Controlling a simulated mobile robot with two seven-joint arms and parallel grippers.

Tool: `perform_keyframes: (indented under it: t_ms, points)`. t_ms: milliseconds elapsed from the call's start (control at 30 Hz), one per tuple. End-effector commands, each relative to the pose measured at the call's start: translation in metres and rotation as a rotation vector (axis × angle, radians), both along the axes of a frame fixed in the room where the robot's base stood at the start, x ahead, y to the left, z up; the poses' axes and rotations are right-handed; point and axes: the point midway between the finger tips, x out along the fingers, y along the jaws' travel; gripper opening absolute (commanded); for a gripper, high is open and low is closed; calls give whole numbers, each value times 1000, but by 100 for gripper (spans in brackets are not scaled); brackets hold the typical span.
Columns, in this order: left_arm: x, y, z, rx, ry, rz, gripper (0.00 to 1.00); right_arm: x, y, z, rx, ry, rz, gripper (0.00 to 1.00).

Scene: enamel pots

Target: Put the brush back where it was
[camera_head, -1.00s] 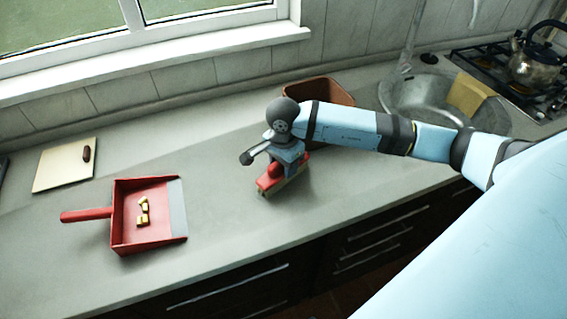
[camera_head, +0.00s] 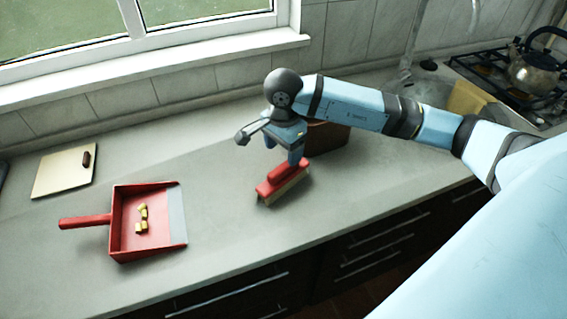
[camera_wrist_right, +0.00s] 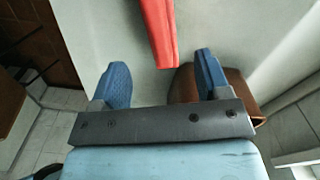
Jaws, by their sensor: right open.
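The brush (camera_head: 283,182), red with pale bristles, rests on the grey counter right of the dustpan. In the right wrist view, its red body (camera_wrist_right: 160,32) shows beyond and between my fingertips. My right gripper (camera_head: 284,158) is open and empty, above and behind the brush and apart from it. Its two blue fingers (camera_wrist_right: 160,75) are spread in the wrist view. The red dustpan (camera_head: 122,247) lies on the counter at left, with several small yellow pieces (camera_head: 141,218) in it. My left gripper is not in view.
A brown container (camera_head: 330,135) stands behind the brush, partly hidden by my right arm. A board (camera_head: 62,176) with a small brown object (camera_head: 86,159) lies at back left. The sink (camera_head: 425,90), stove and kettle (camera_head: 535,70) are at right. Counter between dustpan and brush is clear.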

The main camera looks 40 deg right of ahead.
Motion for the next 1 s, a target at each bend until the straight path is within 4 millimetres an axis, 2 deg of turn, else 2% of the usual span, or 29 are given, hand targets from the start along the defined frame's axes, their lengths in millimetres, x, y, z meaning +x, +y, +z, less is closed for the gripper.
perform_keyframes:
  t_ms: [100, 300, 1000]
  points:
    - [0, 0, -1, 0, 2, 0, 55, 1, 0, 21, -1, -3, -1, 70]
    - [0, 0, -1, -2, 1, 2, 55, 0, -1, 37, -1, -1, -1, 70]
    - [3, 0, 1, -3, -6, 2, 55, 0, 0, 38, -1, 1, -1, 70]
